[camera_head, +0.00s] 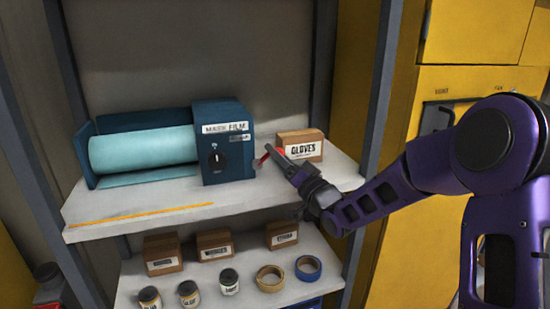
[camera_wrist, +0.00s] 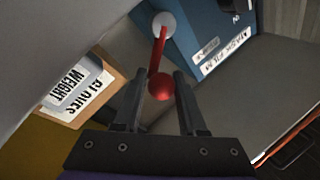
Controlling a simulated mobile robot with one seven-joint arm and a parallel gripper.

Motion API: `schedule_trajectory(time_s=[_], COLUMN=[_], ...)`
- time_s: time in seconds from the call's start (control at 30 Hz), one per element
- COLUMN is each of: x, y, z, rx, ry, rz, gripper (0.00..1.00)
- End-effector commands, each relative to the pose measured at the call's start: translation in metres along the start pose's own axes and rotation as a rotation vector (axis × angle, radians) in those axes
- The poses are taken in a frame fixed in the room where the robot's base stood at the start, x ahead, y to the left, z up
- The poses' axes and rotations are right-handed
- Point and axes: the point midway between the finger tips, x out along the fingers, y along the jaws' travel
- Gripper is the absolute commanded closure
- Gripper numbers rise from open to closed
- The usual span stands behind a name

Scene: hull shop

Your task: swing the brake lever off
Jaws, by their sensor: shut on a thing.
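The brake lever is a red rod with a round red knob (camera_wrist: 160,87). In the wrist view the rod runs from a pale round hub on the side of the blue mask film unit (camera_wrist: 195,30). In the head view a bit of the red lever (camera_head: 264,159) shows just right of the blue mask film unit (camera_head: 228,165). That unit has a black dial and carries a pale teal roll (camera_head: 140,151). My gripper (camera_head: 275,155) reaches in from the right, its fingers (camera_wrist: 158,80) on either side of the knob, shut on it.
A cardboard gloves box (camera_head: 308,148) stands close behind and right of my gripper; it also shows in the wrist view (camera_wrist: 115,72). A shelf upright (camera_head: 380,90) stands at the right. Small boxes, jars and tape rolls (camera_head: 269,279) sit on the shelf below.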

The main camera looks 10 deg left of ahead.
Motion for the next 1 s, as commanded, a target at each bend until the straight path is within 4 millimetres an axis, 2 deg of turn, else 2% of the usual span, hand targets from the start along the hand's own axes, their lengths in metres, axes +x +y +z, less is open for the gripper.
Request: schedule_trajectory(time_s=[0.03, 0.3, 0.77, 0.8, 0.9, 0.93, 1.0], x=[-0.0018, -0.0031, -0.0034, -0.0034, -0.0032, -0.0031, -0.0030], y=[0.0020, 0.0051, 0.0058, 0.0059, 0.0060, 0.0060, 0.0059], z=[0.0052, 0.0053, 0.0051, 0.0051, 0.0044, 0.0041, 0.0034], rx=[0.023, 0.087, 0.095, 0.095, 0.095, 0.094, 0.094], ry=[0.001, 0.027, 0.031, 0.031, 0.032, 0.033, 0.034], rz=[-0.001, 0.001, 0.002, 0.002, 0.002, 0.002, 0.002], gripper=[1.00, 1.00, 1.00, 0.56, 0.38, 0.35, 0.35])
